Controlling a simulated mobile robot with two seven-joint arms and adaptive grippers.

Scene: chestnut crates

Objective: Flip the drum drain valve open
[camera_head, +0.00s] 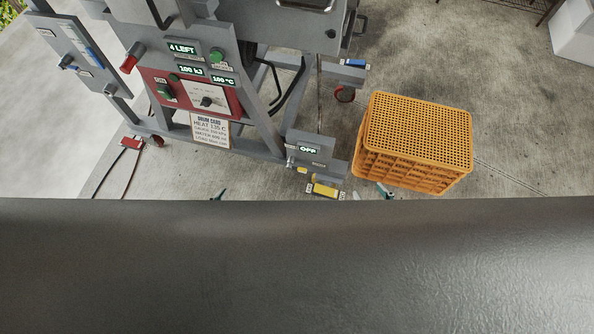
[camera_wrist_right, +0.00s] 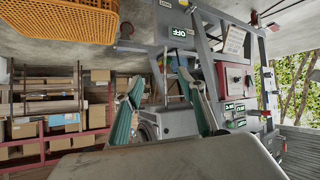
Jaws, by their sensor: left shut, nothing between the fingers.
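The grey machine (camera_head: 266,150) stands at the upper left in the head view. On its lower right corner is a small box reading OFF (camera_head: 308,150), with a yellow part (camera_head: 325,190) below it. A blue-marked part (camera_head: 355,63) sits higher on the right. I cannot tell which is the drain valve. My left gripper (camera_head: 218,194) is shut and empty, its tip just showing left of the OFF box. My right gripper (camera_head: 385,191) shows between the yellow part and the orange crate. In the right wrist view my right gripper (camera_wrist_right: 160,84) is open and empty, with the OFF box beyond it.
An orange crate (camera_head: 415,135) stands on the concrete floor right of the machine. It also shows in the right wrist view (camera_wrist_right: 70,20). A shelf with cardboard boxes (camera_wrist_right: 60,105) is in the background. A dark grey surface hides the lower head view.

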